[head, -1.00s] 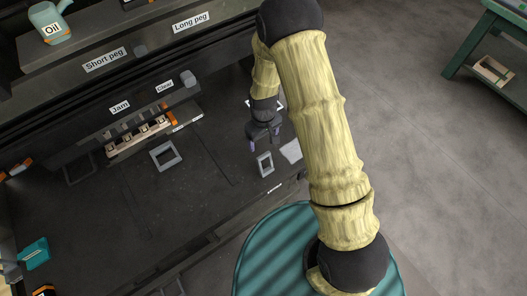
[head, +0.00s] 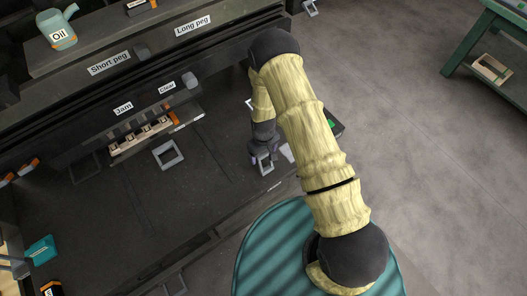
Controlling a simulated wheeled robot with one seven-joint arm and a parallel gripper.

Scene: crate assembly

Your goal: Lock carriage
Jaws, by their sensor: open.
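A pale wooden carriage-like piece with dark slots (head: 140,141) sits on the rail under the Jam and Clear labels, with an orange part at its right end. A grey upright frame, like a handle (head: 265,169), stands near the right front of the dark bench. My gripper (head: 262,158) is open, pointing down right at this frame, overlapping its upper part. Whether the fingers touch it or lie around it I cannot tell. A second grey square frame (head: 168,154) stands on the bench left of my gripper. No label marks which part is the lock.
Labels for Jam (head: 123,108), Clear (head: 167,87), Short peg (head: 109,63) and Long peg (head: 192,25) mark the ledges behind. A teal tool (head: 40,249) lies front left. The middle of the bench is clear.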

